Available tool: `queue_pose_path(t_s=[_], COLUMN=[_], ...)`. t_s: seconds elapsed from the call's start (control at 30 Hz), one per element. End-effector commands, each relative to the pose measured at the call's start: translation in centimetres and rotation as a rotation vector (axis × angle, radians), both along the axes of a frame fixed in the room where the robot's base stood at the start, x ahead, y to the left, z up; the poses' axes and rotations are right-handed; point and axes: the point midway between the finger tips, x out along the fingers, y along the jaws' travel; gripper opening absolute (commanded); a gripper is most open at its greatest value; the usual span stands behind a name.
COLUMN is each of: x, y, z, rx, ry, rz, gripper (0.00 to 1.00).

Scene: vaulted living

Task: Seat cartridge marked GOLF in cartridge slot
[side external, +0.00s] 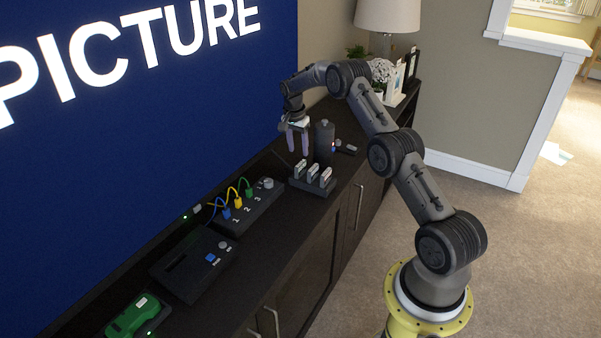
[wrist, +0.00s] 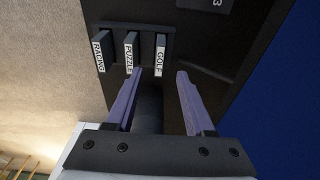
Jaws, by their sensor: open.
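The GOLF cartridge (wrist: 161,55) stands in a dark rack beside the PUZZLE (wrist: 130,52) and RACING (wrist: 100,50) cartridges, at its right end in the wrist view. In the side view the rack (side external: 311,189) holds three cartridges, with labels too small to read. My gripper (side external: 299,153) is above the rack, open and empty, pointing down. In the wrist view its purple fingers (wrist: 159,74) are spread to either side of GOLF's column, apart from it. A black console (side external: 190,268) with a blue button lies on the cabinet; I cannot make out its cartridge slot clearly.
A dark cylinder (side external: 323,142) stands close behind the rack. A box numbered 1 to 3 (side external: 250,207) with coloured cables lies between rack and console. A green device (side external: 138,315) is at the near end. The blue screen (side external: 150,120) rises along the left.

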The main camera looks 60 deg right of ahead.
Motion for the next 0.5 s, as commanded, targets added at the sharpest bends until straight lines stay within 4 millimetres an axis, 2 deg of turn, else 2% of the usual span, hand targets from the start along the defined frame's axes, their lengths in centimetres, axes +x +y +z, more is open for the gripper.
queue_pose_path(t_s=[0.1, 0.37, 0.5], x=[0.0, 0.0, -0.1], y=[-0.3, -0.6, -1.1], z=[-1.8, -3.6, -5.6], rx=[0.000, 0.000, 0.001], ry=[0.001, 0.000, 0.002], rz=[0.000, 0.000, 0.000], gripper=[0.54, 0.54, 0.54])
